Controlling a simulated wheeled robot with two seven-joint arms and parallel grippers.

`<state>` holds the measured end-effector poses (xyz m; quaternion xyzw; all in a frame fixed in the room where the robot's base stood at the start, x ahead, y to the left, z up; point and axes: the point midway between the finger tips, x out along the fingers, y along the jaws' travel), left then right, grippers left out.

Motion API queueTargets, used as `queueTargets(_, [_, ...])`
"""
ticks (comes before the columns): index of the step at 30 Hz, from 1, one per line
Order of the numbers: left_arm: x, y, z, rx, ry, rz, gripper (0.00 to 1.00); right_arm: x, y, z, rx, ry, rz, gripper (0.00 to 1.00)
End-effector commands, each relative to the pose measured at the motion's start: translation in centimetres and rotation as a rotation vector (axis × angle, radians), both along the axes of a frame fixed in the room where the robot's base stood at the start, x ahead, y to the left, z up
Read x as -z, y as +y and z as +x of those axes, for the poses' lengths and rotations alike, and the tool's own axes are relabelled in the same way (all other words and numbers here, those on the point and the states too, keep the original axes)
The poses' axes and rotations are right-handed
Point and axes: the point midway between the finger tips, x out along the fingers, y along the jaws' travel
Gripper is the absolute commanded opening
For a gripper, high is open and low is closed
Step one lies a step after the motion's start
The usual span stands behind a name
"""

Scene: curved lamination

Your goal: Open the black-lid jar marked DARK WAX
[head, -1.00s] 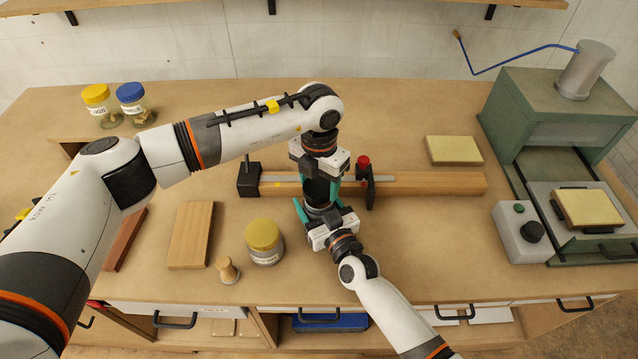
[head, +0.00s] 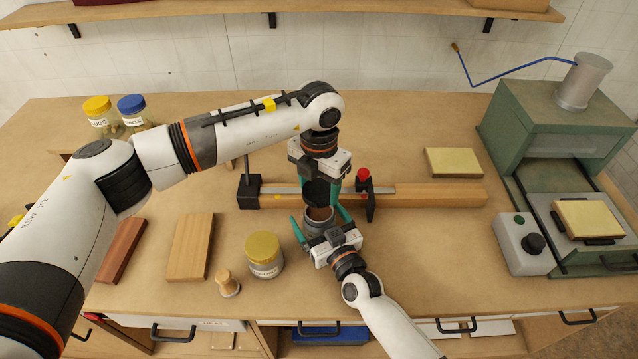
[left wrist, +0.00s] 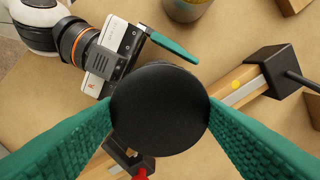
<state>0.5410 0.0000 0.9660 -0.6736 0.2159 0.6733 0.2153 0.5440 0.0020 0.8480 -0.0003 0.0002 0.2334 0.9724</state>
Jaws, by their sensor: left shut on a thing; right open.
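The round black lid (head: 316,192) is shut between the green fingers of my left gripper (head: 327,184), above the jar and apart from it. In the left wrist view the lid (left wrist: 160,108) fills the middle and hides the jar. The jar (head: 318,226) stands upright on the bench below, its mouth uncovered and brown contents showing. Its label cannot be read from here. My right gripper (head: 320,222) is open, its fingers spread on either side of the jar; it also shows in the left wrist view, where one finger (left wrist: 172,48) is visible.
A wooden beam with a clamp (head: 430,188) lies just behind the jar. A yellow-lid jar (head: 264,256), a small wooden knob (head: 228,284) and wood blocks (head: 190,246) stand to the left. A green machine (head: 550,130) is at the right. The front right bench is clear.

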Motion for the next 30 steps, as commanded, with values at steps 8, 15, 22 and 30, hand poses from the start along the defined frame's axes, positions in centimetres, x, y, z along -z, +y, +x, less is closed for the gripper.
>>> queueTargets(8, [0.4,0.0,0.0,0.0,0.0,0.0,0.34,0.3,-2.7,-5.3,-0.001,0.004,-0.002,0.93])
queueTargets(15, [0.7,0.0,0.0,0.0,0.0,0.0,0.34,0.2,-4.5,-8.8,0.0,0.003,0.0,0.93])
queueTargets(22, [0.8,0.0,0.0,0.0,0.0,0.0,0.34,0.0,-5.0,-9.8,0.0,0.002,0.0,0.93])
queueTargets(30, [0.8,0.0,0.0,0.0,0.0,0.0,0.34,0.0,-4.9,-9.8,-0.003,0.007,-0.002,0.93])
